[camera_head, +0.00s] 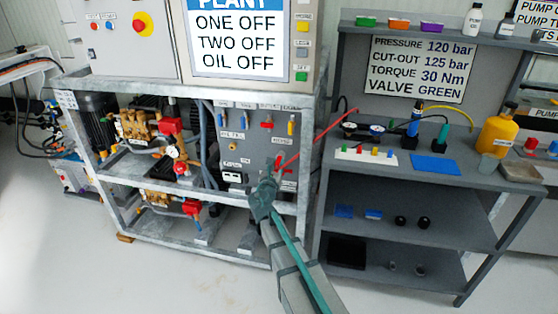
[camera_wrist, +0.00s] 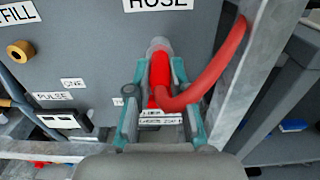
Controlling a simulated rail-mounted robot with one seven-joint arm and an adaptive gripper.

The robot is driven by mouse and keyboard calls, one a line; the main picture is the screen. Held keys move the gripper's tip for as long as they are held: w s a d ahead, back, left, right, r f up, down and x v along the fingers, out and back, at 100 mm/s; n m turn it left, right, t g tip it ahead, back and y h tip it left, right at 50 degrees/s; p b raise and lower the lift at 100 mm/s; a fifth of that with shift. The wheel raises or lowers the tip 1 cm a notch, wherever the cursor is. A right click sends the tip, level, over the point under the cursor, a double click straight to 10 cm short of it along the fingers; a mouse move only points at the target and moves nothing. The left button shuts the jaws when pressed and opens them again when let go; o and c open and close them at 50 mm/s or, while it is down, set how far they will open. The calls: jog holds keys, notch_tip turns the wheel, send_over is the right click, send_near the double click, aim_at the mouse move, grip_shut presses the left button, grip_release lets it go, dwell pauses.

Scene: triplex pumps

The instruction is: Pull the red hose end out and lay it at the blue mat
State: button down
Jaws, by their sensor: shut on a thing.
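The red hose end (camera_wrist: 160,75) sits at a grey round port (camera_wrist: 157,46) on the grey panel, under the HOSE label. My gripper (camera_wrist: 160,88) is shut on it, with one teal finger on each side. From the hose end the red hose bends up to the right in the wrist view. In the head view my gripper (camera_head: 266,188) is at the lower part of the panel, and the red hose (camera_head: 318,137) runs up right from there. The blue mat (camera_head: 435,165) lies flat and bare on the shelf bench top to the right.
A metal frame post (camera_wrist: 265,80) stands close to the right of my gripper.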

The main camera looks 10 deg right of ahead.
aim_at(277, 166)
jog(key=shift+v, duration=1.6)
jog(key=shift+s+a, duration=0.15)
jog(key=shift+s, duration=0.15)
jog(key=shift+v, duration=1.5)
